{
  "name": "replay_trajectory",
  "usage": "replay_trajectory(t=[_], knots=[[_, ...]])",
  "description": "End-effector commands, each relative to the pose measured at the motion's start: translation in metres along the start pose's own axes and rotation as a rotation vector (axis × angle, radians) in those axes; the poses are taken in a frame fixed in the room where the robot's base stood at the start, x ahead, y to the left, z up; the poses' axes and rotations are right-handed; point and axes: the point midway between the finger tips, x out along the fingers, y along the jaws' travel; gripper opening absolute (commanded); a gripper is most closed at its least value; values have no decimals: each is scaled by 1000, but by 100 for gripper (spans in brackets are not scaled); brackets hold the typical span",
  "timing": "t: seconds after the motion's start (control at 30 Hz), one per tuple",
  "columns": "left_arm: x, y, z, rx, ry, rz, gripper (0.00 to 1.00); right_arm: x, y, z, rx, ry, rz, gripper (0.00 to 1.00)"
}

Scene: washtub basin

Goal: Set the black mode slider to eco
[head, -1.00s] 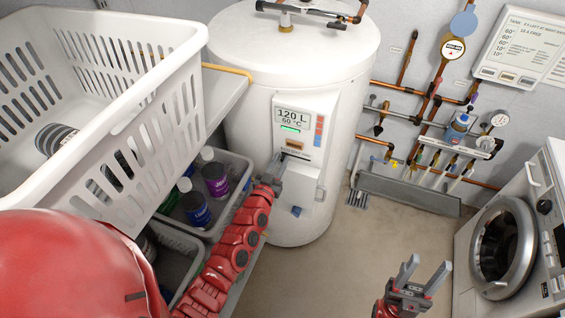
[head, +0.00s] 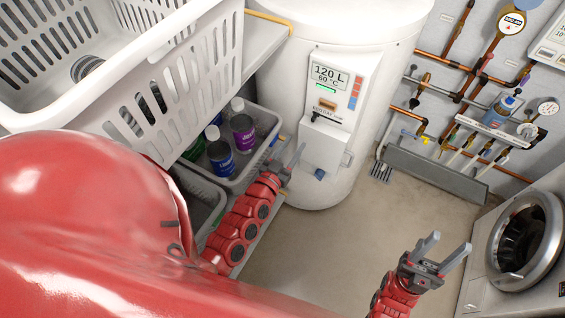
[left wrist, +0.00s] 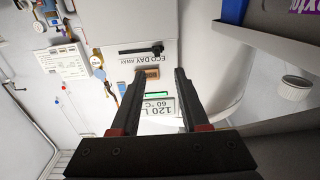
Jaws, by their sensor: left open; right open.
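The black mode slider (head: 315,116) is on the white control panel of the tank, below the display (head: 328,76). Its knob is at the left end of its dark slot in the head view. In the left wrist view the slider (left wrist: 157,49) appears upside down, with the knob at the slot's right end beside the words ECO DAY AWAY. I cannot tell surely which word it lines up with. My left gripper (head: 291,158) is open and empty, below and left of the slider, apart from it. My right gripper (head: 442,252) is open and empty over the floor.
A white laundry basket (head: 200,75) stands on a shelf at upper left. Grey bins with bottles (head: 243,133) lie close left of my left gripper. Copper pipes (head: 470,72) and a washer (head: 492,235) are at right. The floor between is clear.

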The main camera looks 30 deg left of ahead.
Motion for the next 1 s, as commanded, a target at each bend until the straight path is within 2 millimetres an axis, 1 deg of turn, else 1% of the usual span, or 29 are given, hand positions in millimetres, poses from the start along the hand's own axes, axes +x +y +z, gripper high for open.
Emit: replay_trajectory(t=[0.03,0.1,0.2,0.33,0.5,1.0], knots=[[-12,0,3,1,-1,-2,45,-6,0,1,0,0,0,50],[-26,-1,3,2,-1,-2,45,-8,0,2,0,0,0,50],[-42,-1,2,3,0,-2,45,-11,-1,2,0,0,0,50],[-56,-1,0,2,2,-2,45,-13,-1,2,0,0,0,50],[-62,0,-1,1,3,0,45,-14,-1,2,0,0,0,50],[-62,0,-1,0,3,0,45,-14,-1,2,0,0,0,50]])
